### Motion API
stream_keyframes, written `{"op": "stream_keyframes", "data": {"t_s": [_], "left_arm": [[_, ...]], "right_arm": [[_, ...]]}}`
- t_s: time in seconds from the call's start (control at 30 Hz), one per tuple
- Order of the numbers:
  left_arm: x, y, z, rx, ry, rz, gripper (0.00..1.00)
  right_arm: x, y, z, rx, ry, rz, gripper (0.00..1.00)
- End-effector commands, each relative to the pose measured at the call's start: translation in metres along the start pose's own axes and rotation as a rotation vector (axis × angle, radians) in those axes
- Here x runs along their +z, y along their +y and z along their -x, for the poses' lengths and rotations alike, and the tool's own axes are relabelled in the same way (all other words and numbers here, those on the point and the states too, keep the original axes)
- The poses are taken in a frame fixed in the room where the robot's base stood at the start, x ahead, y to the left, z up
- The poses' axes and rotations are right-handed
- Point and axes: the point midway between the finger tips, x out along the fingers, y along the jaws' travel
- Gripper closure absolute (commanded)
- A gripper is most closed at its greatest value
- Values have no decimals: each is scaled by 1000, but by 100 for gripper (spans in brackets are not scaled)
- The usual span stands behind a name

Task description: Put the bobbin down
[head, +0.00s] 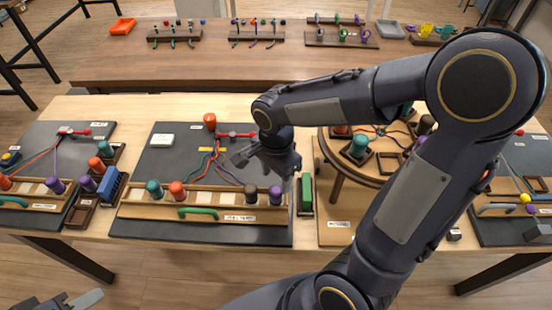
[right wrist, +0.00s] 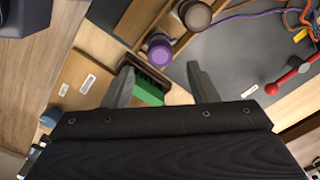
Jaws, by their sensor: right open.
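My right gripper (head: 258,172) is above the right part of the middle board. In the right wrist view its two fingers (right wrist: 160,70) are apart, with nothing between them. A purple bobbin (head: 276,196) and a brown bobbin (head: 252,195) stand at the right end of the wooden rack (head: 226,202). Both also show in the right wrist view, the purple one (right wrist: 159,50) just beyond the fingertips and the brown one (right wrist: 195,13) farther off. A teal bobbin (head: 153,188) and an orange bobbin (head: 177,190) stand at the rack's left. Part of my left gripper (head: 80,301) shows at the lower left edge.
A green-topped block (head: 306,193) lies right of the rack. Cords run up from the rack to a red clamp (head: 235,135). A round wooden stand (head: 334,165) is partly hidden behind my right arm. A left board (head: 40,140) holds more bobbins.

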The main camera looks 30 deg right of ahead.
Motion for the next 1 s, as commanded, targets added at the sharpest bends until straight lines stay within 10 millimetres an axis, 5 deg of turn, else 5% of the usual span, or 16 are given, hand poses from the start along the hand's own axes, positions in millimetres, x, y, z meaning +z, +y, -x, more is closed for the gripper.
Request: {"op": "stream_keyframes", "data": {"t_s": [0.2, 0.47, 0.77, 1.0], "left_arm": [[-2, 2, 3, 0, 0, 0, 64], [-2, 2, 4, 0, 0, 0, 64], [-2, 2, 4, 0, 0, 0, 64], [-2, 2, 4, 0, 0, 0, 64]], "right_arm": [[0, -1, 43, -4, 0, 1, 47], [0, 6, 65, -18, -15, 37, 47], [10, 67, 82, -293, -85, 552, 47], [29, 103, 84, -539, 52, 980, 47]]}}
